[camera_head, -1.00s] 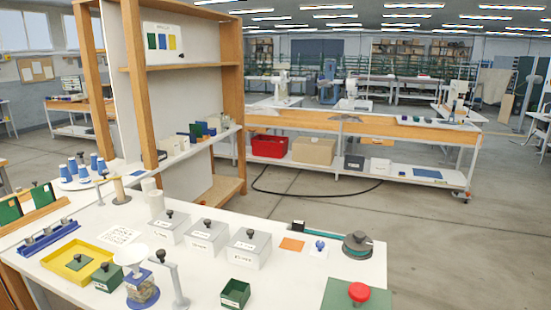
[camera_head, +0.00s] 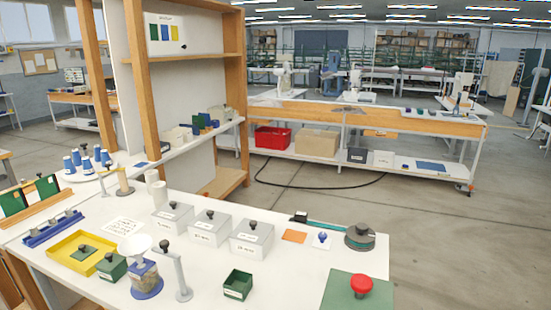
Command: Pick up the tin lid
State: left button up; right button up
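No gripper shows in the head view. No single thing is plainly marked as the tin lid. A round dark grey-green tin (camera_head: 360,237) with a dark knobbed top stands at the back right of the white bench. Several grey boxes with knobbed lids stand in the middle, among them one grey box (camera_head: 251,238). A dark green flat piece with a knob (camera_head: 83,253) lies in the yellow tray (camera_head: 63,248) at the left. A green box with a knob (camera_head: 112,267) stands beside that tray.
A red button (camera_head: 361,284) sits on a green base at the right. A wooden shelf rack (camera_head: 136,80) rises behind. Bare bench lies right of the open box.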

aim_at(84, 251)
jog(key=u, duration=1.35)
jog(key=i+j+z, duration=0.1)
jog(key=z, duration=0.35)
jog(key=i+j+z, duration=0.15)
jog(key=z, duration=0.3)
jog(key=i+j+z, duration=0.1)
jog(key=j+z, duration=0.15)
jog(key=z, duration=0.2)
jog(key=j+z, duration=0.2)
jog(key=z, duration=0.25)
jog(key=j+z, duration=0.25)
jog(key=j, duration=0.6)
jog(key=j+z, duration=0.3)
jog(key=j, duration=0.6)
jog(key=j+z, duration=0.25)
jog(key=j, duration=0.6)
jog(key=k, duration=0.05)
